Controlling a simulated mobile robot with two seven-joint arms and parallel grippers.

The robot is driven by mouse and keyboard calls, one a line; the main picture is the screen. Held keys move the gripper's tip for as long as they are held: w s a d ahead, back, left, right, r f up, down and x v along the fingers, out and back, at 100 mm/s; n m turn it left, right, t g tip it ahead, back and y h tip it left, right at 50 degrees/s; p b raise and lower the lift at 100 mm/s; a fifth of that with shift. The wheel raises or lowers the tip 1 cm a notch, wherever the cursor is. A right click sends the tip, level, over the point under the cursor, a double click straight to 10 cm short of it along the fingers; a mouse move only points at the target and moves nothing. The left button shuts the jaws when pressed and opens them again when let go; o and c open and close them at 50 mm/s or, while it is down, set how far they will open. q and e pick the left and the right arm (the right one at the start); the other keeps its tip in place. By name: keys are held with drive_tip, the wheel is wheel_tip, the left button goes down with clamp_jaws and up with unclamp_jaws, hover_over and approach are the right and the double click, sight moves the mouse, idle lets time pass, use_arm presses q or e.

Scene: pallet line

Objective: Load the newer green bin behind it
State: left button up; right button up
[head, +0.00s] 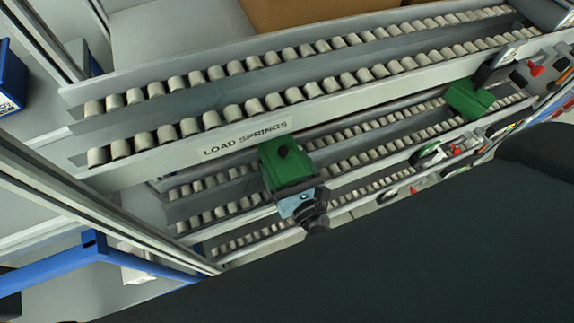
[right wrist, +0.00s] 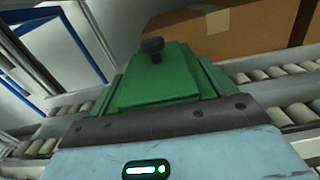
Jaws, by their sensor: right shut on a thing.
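A green bin (head: 280,160) is at the front of my right gripper (head: 297,192), just below the strip labelled LOAD SPRINGS. In the right wrist view the green bin (right wrist: 155,80) fills the middle, close against the dark front edge of the gripper. A small black knob-like part (right wrist: 152,47) shows on top of it. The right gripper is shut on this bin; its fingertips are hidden. Another green bin (head: 468,98) sits on a lower roller lane at the right. My left gripper is not in view.
The upper roller lanes (head: 240,112) are empty of bins where visible. A label strip (head: 245,139) runs along their front edge. Cardboard boxes (head: 310,10) stand behind. A blue frame (head: 60,268) is at lower left. Several small parts lie at the far right.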

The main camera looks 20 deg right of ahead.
sight(284, 155)
drive_tip(key=shift+s+f, duration=0.2)
drive_tip(key=shift+f, duration=0.25)
drive_tip(key=o, duration=1.4)
drive_tip(key=shift+f, duration=0.15)
drive_tip(key=shift+s, duration=0.1)
drive_tip(key=r, duration=0.1)
drive_tip(key=r+p, duration=0.1)
drive_tip(key=r, duration=0.3)
drive_tip(key=shift+w+p, duration=0.25)
drive_tip(key=shift+p, duration=0.05)
drive_tip(key=s+a+r+b, duration=0.1)
drive_tip(key=s+a, duration=0.3)
drive_tip(key=s, duration=1.1)
drive_tip(key=shift+s+a, duration=0.15)
drive_tip(key=shift+s, duration=0.05)
drive_tip(key=shift+r, duration=0.1)
idle(1.5)
